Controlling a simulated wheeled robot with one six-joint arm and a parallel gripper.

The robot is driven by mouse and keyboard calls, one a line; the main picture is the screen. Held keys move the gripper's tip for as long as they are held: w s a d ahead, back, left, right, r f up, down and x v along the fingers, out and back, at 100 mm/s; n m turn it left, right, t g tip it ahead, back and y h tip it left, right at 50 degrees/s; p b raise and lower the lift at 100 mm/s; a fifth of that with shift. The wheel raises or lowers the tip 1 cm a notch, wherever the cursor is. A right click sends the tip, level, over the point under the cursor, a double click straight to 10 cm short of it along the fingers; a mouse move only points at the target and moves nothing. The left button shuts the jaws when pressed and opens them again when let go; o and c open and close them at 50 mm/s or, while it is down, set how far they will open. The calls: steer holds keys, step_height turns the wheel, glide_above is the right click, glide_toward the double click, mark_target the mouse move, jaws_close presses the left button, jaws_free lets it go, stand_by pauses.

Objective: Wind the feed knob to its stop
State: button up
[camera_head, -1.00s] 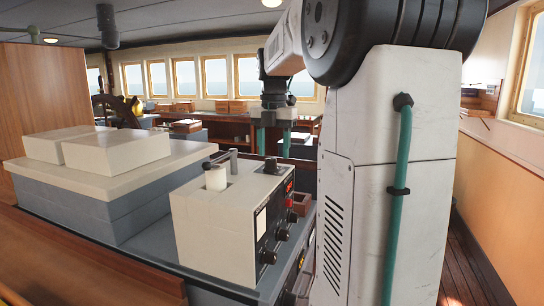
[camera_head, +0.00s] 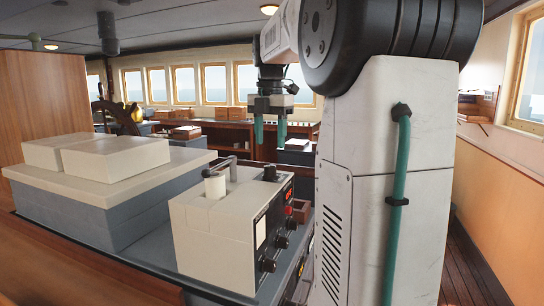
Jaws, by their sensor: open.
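A cream box-shaped device (camera_head: 205,240) stands on a grey-blue counter in the middle of the view.
A white roll (camera_head: 215,185) and a grey bar (camera_head: 222,161) are on the device's top, left of the top knob. A small brown box (camera_head: 302,211) is just behind the panel. Pale blocks (camera_head: 115,157) lie on a cabinet at left. A wooden floor strip (camera_head: 470,240) is clear at right.

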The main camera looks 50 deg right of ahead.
mark_target(270, 166)
step_height(270, 166, down, 8)
steer(key=shift+r, duration=0.15)
stand_by(0.3)
steer(key=c, duration=1)
